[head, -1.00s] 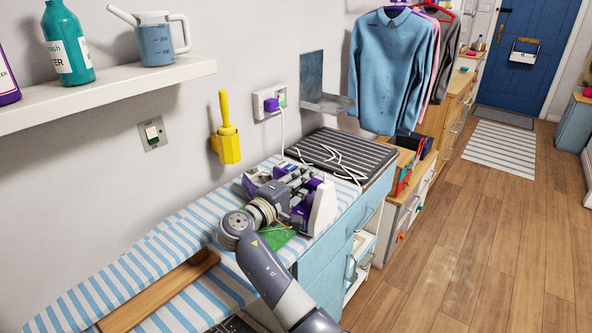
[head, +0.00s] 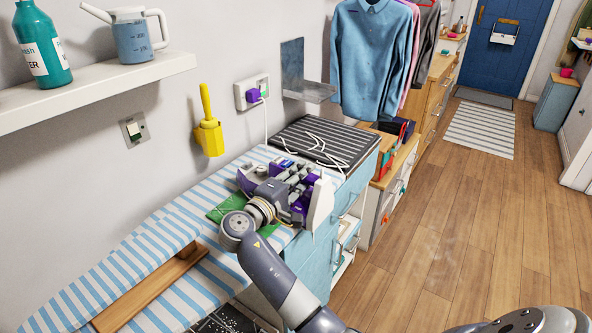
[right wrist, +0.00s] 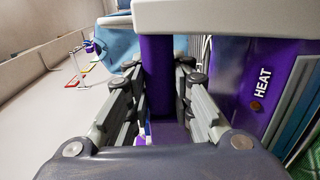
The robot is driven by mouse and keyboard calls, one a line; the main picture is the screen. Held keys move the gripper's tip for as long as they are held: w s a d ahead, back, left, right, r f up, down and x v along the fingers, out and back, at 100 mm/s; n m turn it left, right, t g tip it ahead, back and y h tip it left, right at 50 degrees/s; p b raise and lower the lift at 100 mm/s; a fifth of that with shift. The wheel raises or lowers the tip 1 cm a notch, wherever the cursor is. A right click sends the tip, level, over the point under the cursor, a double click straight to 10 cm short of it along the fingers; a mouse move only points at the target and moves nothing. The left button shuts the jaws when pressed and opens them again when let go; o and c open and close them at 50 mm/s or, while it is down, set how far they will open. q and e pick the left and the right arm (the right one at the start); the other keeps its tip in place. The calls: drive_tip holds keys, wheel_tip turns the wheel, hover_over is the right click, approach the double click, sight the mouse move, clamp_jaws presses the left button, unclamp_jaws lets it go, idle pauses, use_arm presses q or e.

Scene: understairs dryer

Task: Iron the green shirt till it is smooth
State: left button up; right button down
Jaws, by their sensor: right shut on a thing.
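A white and purple iron (head: 320,204) is on the striped ironing board (head: 150,245), over the green shirt (head: 228,206). My right gripper (head: 290,193) is shut on its purple handle (right wrist: 157,75), which stands between the fingers in the right wrist view. The iron's purple side, marked HEAT (right wrist: 262,90), is right of the fingers there. The green shirt shows as a small patch left of and below the gripper; the iron and my arm hide the rest. I cannot tell how creased it is. My left gripper is not in view.
A dark ribbed surface (head: 325,140) with a loose white cord lies behind the iron. A yellow brush holder (head: 209,135) and a socket (head: 252,92) are on the wall. Hanging shirts (head: 372,60) are beyond.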

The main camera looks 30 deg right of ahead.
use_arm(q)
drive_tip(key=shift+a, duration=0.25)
use_arm(e)
drive_tip(key=shift+r, duration=0.15)
drive_tip(key=shift+a, duration=0.25)
drive_tip(key=v, duration=0.4)
drive_tip(key=shift+w, duration=0.1)
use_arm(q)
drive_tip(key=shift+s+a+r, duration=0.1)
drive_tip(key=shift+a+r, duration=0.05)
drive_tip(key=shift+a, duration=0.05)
use_arm(e)
drive_tip(key=shift+a, duration=0.35)
use_arm(q)
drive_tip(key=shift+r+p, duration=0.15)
drive_tip(key=shift+p, duration=0.2)
use_arm(e)
drive_tip(key=shift+s+a, duration=0.35)
drive_tip(key=shift+a, duration=0.1)
drive_tip(key=shift+w, duration=0.1)
